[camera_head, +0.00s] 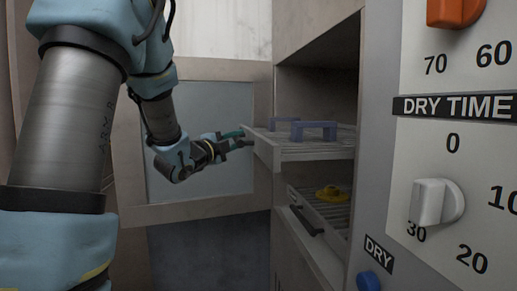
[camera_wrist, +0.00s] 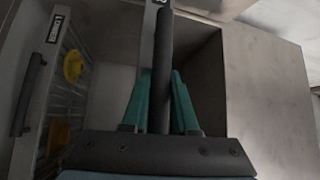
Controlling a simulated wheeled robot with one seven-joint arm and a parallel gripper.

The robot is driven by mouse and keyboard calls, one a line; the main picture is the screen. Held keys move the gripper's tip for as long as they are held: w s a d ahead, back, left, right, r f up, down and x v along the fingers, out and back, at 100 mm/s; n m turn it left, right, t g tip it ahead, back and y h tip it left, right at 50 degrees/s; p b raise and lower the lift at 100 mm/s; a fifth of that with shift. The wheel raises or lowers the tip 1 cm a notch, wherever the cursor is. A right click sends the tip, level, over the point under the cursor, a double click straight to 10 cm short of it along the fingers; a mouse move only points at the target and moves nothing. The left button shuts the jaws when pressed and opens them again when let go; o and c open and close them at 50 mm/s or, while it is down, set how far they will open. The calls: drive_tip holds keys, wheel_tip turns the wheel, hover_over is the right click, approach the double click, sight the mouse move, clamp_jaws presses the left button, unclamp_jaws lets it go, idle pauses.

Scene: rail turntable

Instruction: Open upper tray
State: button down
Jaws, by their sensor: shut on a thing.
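The upper tray (camera_head: 312,151) is a pale slatted tray that sticks out of the cabinet opening in the head view, with blue bracket-shaped pieces (camera_head: 316,128) on it. My gripper (camera_head: 241,141) is at its front edge. In the wrist view, the green fingers of my gripper (camera_wrist: 162,92) lie on both sides of a dark bar handle (camera_wrist: 165,45) and are shut on it. The tray's pale front strip (camera_wrist: 148,45) shows beside the handle. The exact finger contact is partly hidden.
A lower tray (camera_head: 312,236) with a black handle (camera_head: 306,221) and a yellow piece (camera_head: 331,194) sits below. An open windowed door (camera_head: 190,212) stands at the left, behind my arm. A control panel (camera_head: 440,160) with dials is at the right.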

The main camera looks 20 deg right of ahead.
drive_tip(key=shift+w+a+b, duration=0.2)
drive_tip(key=shift+a+b, duration=0.2)
drive_tip(key=shift+a, duration=1.3)
drive_tip(key=c, duration=1)
unclamp_jaws()
drive_tip(key=b+v, duration=0.2)
drive_tip(key=v, duration=0.8)
drive_tip(key=shift+s+a, duration=0.2)
drive_tip(key=shift+a, duration=0.15)
drive_tip(key=shift+w+f, duration=0.1)
drive_tip(key=shift+f, duration=0.05)
